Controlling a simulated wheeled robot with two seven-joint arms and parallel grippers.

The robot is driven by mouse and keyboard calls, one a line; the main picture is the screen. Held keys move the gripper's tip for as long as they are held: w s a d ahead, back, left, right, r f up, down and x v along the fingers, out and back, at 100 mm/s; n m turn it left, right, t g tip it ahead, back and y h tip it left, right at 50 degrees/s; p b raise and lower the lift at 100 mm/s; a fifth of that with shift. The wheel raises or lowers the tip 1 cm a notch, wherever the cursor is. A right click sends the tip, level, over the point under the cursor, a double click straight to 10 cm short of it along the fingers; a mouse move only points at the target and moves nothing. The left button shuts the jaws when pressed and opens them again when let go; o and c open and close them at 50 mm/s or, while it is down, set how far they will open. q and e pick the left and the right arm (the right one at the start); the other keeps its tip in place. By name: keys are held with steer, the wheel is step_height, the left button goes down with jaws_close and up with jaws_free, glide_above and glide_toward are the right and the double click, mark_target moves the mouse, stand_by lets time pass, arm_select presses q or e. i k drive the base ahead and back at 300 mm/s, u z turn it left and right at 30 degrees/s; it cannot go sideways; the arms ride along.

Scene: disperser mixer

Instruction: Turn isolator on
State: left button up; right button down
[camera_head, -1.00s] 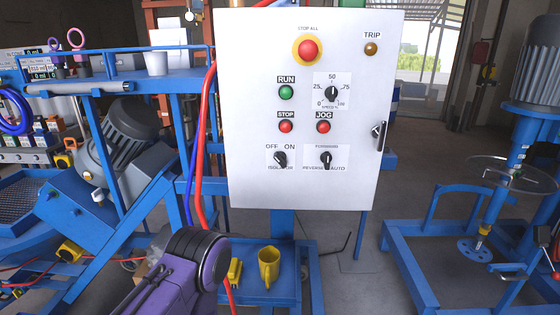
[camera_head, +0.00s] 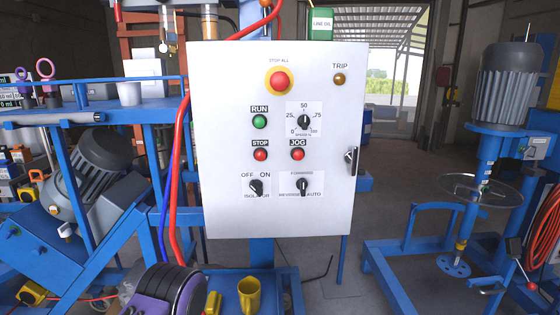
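The isolator switch (camera_head: 257,187) is a black rotary knob at the lower left of the white control panel (camera_head: 225,215). It has OFF printed at its upper left and ON at its upper right. Its pointer appears to lean up and left, toward OFF. Part of my own purple and black arm shows at the bottom edge, below the panel and apart from it. Neither gripper's fingers are in view.
The panel also carries a red stop-all button (camera_head: 279,81), a green run button (camera_head: 260,121), and a black forward/reverse knob (camera_head: 303,186). Red and blue cables run down its left side. A yellow mug (camera_head: 249,295) stands below. A blue mixer frame (camera_head: 385,272) stands at right.

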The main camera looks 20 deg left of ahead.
mark_target(256, 186)
steer(key=u, duration=0.4)
steer(key=k, duration=0.45)
steer(key=u, duration=1.25)
